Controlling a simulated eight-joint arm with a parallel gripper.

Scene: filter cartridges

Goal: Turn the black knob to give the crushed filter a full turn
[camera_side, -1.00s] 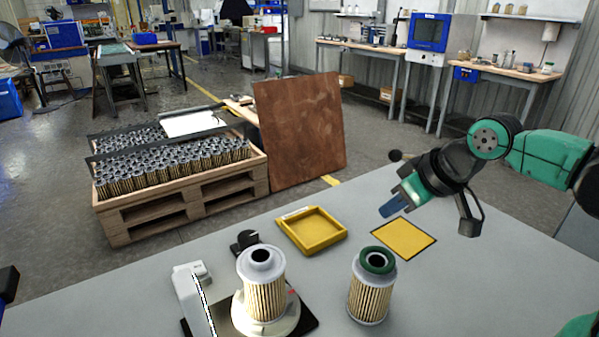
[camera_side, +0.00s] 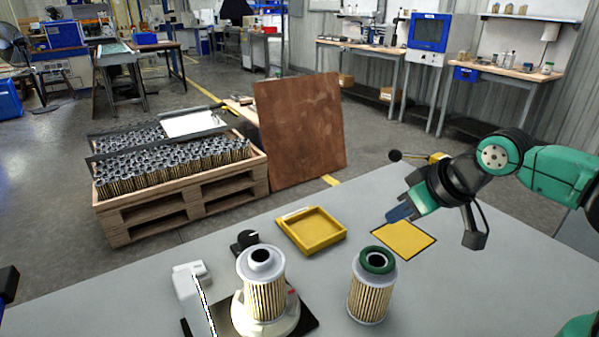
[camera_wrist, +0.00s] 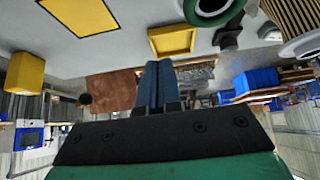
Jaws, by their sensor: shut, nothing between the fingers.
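The black knob (camera_side: 246,240) stands on the table behind the turntable (camera_side: 238,318); a dark shape like it shows in the wrist view (camera_wrist: 228,38). A pleated filter with a grey-white cap (camera_side: 265,290) stands upright on the turntable. A second pleated filter with a green ring (camera_side: 370,290) stands upright on the table to its right. I cannot tell crushing on either. My gripper (camera_side: 399,214), with blue fingers, is above the yellow square at the right, well apart from the knob and filters. In the wrist view its fingers (camera_wrist: 157,80) are together and empty.
A shallow yellow tray (camera_side: 312,230) lies between the knob and the yellow square (camera_side: 404,238). A black ball (camera_side: 395,155) and a yellow part (camera_side: 438,157) are behind my gripper. A white device (camera_side: 190,290) stands left of the turntable. A pallet crate of filters (camera_side: 180,205) is beyond the table.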

